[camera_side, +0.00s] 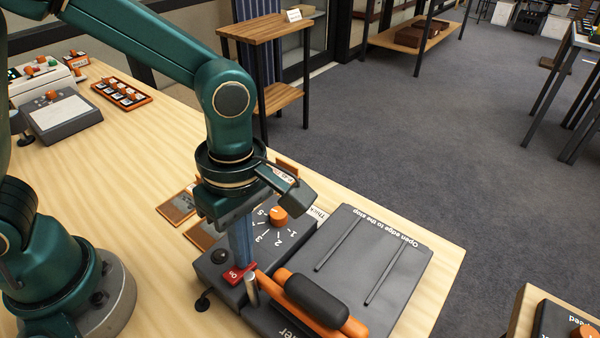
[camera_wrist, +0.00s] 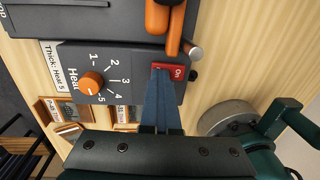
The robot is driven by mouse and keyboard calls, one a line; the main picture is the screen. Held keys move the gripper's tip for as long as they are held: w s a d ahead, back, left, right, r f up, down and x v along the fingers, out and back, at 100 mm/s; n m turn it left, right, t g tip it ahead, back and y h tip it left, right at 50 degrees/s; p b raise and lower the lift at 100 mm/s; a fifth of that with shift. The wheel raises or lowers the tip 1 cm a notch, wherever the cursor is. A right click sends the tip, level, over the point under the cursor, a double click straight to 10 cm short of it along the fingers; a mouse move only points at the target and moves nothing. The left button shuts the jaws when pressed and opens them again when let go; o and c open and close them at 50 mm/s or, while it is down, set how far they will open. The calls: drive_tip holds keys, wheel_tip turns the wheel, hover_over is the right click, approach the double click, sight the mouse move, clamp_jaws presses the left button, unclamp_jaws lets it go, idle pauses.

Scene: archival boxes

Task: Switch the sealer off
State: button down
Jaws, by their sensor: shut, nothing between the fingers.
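The sealer (camera_side: 345,285) is a dark grey machine on the wooden table, with an orange arm (camera_side: 312,307) and a black grip. Its red rocker switch (camera_side: 234,274), marked "On", sits at the near left corner of the control panel; it also shows in the wrist view (camera_wrist: 178,69). My gripper (camera_side: 243,262) points down with its blue-grey fingers shut and empty. In the wrist view the fingertips (camera_wrist: 161,82) are right at the edge of the switch and cover part of it. I cannot tell whether they touch it.
An orange heat dial (camera_side: 278,215) with numbers 1 to 5 is on the same panel, close to my gripper. A metal pin (camera_side: 251,289) stands beside the switch. The table left of the sealer is mostly clear.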

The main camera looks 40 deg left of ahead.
drive_tip(key=w+a+r+n+t, duration=0.1)
drive_tip(key=w+a+r, duration=0.15)
drive_tip(key=r, duration=1.35)
drive_tip(key=s+a+f+m+t, duration=0.2)
drive_tip(key=a+f+m, duration=0.1)
drive_tip(key=m, duration=0.6)
drive_tip(key=s+a+f+m+t, duration=0.3)
drive_tip(key=a+m, duration=0.3)
drive_tip(key=m, duration=0.4)
drive_tip(key=shift+s+t, duration=0.25)
drive_tip(key=shift+t, duration=0.05)
